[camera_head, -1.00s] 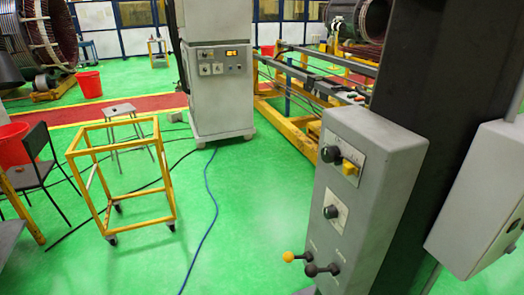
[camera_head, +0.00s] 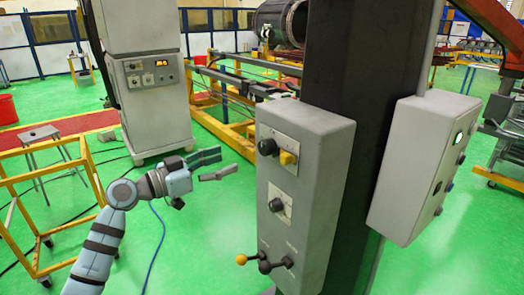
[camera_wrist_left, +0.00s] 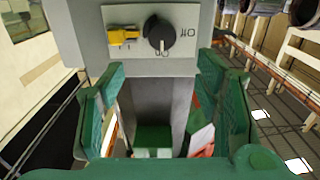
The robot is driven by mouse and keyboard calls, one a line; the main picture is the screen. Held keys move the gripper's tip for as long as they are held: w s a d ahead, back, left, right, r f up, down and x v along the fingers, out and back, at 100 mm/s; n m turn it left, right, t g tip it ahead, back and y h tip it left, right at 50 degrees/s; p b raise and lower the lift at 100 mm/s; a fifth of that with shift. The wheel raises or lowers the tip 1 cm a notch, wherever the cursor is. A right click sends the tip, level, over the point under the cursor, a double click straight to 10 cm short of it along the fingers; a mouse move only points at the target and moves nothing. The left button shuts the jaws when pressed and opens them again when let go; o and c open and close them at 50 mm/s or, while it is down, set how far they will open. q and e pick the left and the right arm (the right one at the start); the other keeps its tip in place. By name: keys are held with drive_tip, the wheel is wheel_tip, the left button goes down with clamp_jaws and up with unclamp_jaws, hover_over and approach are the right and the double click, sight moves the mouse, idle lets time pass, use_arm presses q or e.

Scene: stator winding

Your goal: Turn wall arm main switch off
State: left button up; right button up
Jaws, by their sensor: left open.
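The grey wall-arm control box (camera_head: 316,160) stands upright on a dark column. Its upper panel has a black rotary knob (camera_head: 268,147) beside a yellow switch (camera_head: 287,158). A second black knob (camera_head: 277,205) sits lower. My left gripper (camera_head: 228,162) is open and empty, left of the box and apart from it, fingers towards the upper panel. In the left wrist view the black knob (camera_wrist_left: 160,32) has upside-down "On" and "Off" marks around it, and the yellow switch (camera_wrist_left: 122,37) is beside it. Both are beyond the open green fingers (camera_wrist_left: 162,68). My right gripper is not in view.
Yellow- and black-ended levers (camera_head: 262,260) stick out low on the box. The dark column (camera_head: 350,70) and another grey box (camera_head: 418,165) stand to the right. A grey cabinet (camera_head: 150,100) and a yellow wheeled frame (camera_head: 45,270) are on the left.

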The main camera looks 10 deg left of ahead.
sight(262, 148)
use_arm(q)
drive_tip(key=p+x, duration=0.2)
drive_tip(key=x, duration=1.1)
drive_tip(key=shift+a+f, duration=0.1)
drive_tip(key=shift+w+a, duration=0.1)
drive_tip(key=c, duration=1.2)
